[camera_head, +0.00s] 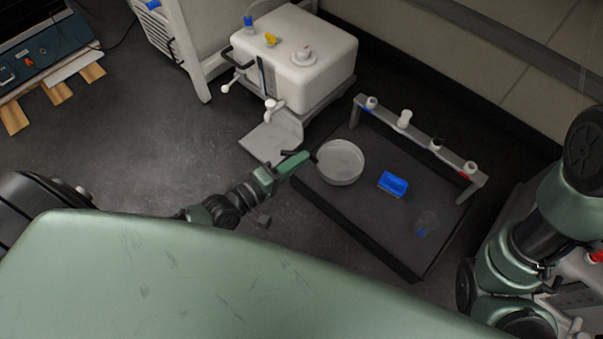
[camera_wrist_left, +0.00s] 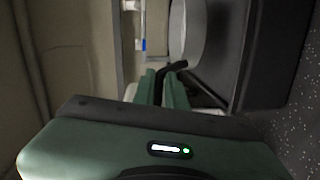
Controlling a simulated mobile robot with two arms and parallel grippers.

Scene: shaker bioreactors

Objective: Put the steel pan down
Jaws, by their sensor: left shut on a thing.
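The steel pan (camera_head: 341,163) is a round, shallow, pale grey vessel at the left side of a dark low platform (camera_head: 375,218). My left gripper (camera_head: 297,163) comes in from the left and is shut on the pan's short dark handle. In the left wrist view the gripper's green fingers (camera_wrist_left: 164,88) close around the black handle, and the pan's side (camera_wrist_left: 187,32) shows beyond them. I cannot tell if the pan's base touches the platform. My right arm shows at the right edge, but its gripper is out of view.
On the platform are a blue block (camera_head: 393,184), a small clear beaker (camera_head: 426,224) and a grey rack (camera_head: 420,142) with several knobs behind. A white tank (camera_head: 294,58) with a tap stands behind left. The platform's front middle is clear.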

